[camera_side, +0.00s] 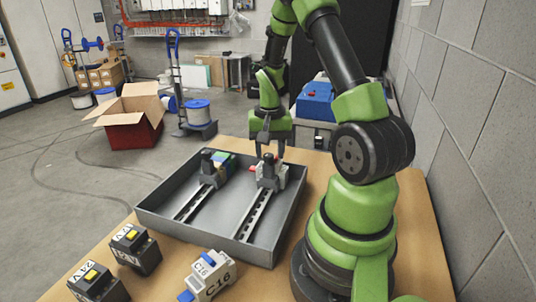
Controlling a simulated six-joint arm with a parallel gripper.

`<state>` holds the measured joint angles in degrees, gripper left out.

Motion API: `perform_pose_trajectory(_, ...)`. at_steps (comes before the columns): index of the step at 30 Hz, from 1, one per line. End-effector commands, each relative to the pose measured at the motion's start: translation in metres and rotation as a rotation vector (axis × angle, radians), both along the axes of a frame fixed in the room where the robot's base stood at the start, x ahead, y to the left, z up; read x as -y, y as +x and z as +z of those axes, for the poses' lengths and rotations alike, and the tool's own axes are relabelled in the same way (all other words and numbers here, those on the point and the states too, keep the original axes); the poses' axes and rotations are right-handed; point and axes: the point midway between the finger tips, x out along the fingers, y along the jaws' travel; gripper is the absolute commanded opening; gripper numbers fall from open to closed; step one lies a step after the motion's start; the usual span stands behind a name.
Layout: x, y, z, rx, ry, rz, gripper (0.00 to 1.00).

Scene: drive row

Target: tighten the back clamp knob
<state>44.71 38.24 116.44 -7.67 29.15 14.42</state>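A grey tray (148,212) on the table holds two slotted rails. The left rail (194,204) bears a clamp with a dark upright knob (207,156) at its far end, beside a blue and green module. The right rail (255,216) bears a grey clamp with a dark knob (268,168) at its far end, next to a white module with red on it. I cannot tell for sure which knob is the back one. My gripper (270,156) points down just above the right rail's knob. Its fingers look apart, on either side of the knob's top; contact is not clear.
My arm's base is right of the tray. A block wall (485,130) runs along the right.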

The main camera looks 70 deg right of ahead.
Motion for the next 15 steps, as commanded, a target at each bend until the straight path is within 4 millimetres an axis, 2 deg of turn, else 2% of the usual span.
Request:
perform_pose_trajectory(1, -0.0002, 0.0000, 0.0000, 0.000, 0.001, 0.001, 0.54)
perform_pose_trajectory(3, -0.0005, 0.0002, 0.0000, 0.000, 0.001, 0.002, 0.71)
perform_pose_trajectory(6, -0.0009, 0.0004, -0.0001, -0.001, 0.002, 0.003, 0.89)
perform_pose_trajectory(15, -0.0013, 0.0006, 0.0015, 0.000, 0.002, 0.005, 0.89)
